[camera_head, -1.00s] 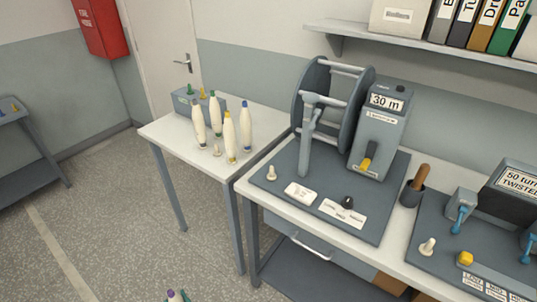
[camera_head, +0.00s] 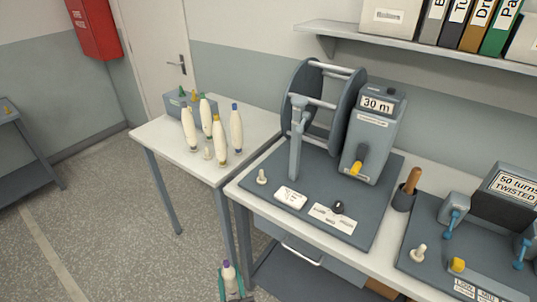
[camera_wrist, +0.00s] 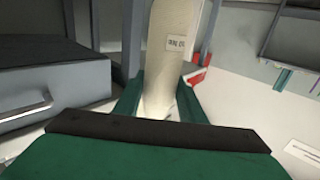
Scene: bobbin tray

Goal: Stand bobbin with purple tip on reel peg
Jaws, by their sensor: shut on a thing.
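The cream bobbin with the purple tip (camera_head: 229,274) is upright at the bottom of the head view, in front of the tables. My gripper (camera_head: 231,292) is shut on its lower part. In the wrist view the bobbin (camera_wrist: 168,50) shows a small printed label and stands between my green fingers (camera_wrist: 160,105); its tip is out of that view. The reel peg (camera_head: 262,177), short and cream, stands bare on the front left of the grey reel base plate (camera_head: 335,190). My gripper is below and in front of it, well apart.
The reel (camera_head: 318,110) and its crank post rise behind the peg. Several bobbins (camera_head: 220,140) stand on the left table (camera_head: 160,138). Another cream peg (camera_head: 418,253) is on the twist tester's base at right. A wooden-handled tool stands in a dark cup (camera_head: 403,197).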

